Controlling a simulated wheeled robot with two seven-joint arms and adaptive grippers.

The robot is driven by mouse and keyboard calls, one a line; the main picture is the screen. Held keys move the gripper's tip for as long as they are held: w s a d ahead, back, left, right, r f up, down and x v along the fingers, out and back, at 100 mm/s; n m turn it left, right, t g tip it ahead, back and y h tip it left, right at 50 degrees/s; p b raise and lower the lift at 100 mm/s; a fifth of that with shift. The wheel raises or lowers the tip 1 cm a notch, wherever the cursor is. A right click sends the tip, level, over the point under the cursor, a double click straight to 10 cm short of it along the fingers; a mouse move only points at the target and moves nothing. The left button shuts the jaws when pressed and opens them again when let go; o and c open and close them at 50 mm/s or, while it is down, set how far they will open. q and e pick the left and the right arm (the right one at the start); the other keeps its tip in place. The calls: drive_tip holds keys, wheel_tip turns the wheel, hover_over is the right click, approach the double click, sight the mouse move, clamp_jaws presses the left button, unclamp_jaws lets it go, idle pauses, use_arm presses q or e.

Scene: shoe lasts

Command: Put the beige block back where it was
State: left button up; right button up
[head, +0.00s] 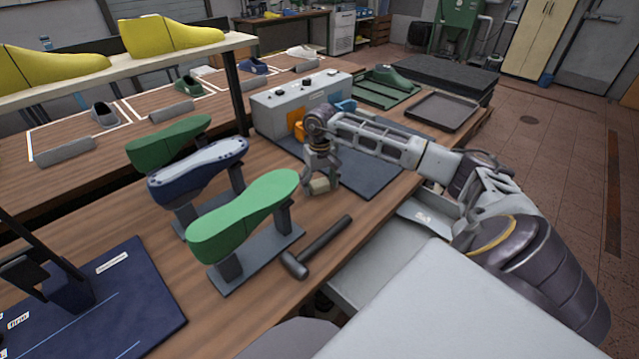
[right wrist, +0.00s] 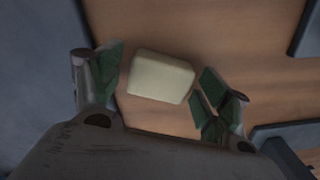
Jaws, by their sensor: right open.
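The beige block (head: 319,186) is small and sits at my right gripper's fingertips in the head view, close to the dark mat's near-left edge. In the right wrist view the block (right wrist: 160,77) lies between the two green-padded fingers, over bare wood. My right gripper (head: 320,180) is open, with a finger on each side of the block. In the right wrist view the fingers (right wrist: 162,85) show gaps beside the block. I cannot tell whether the block rests fully on the table. My left gripper is not in view.
A hammer (head: 316,248) lies just in front of the block. Green, blue-white and dark green lasts on stands fill the left; the nearest is the light green last (head: 243,216). A grey control box (head: 302,100) stands behind the gripper. The dark mat (head: 376,172) has free room.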

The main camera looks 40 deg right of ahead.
sight(320, 182)
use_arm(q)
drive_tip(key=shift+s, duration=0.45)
use_arm(e)
drive_tip(key=shift+r, duration=0.1)
drive_tip(key=shift+r, duration=0.55)
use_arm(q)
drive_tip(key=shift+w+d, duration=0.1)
use_arm(e)
wheel_tip(320, 182, up, 11)
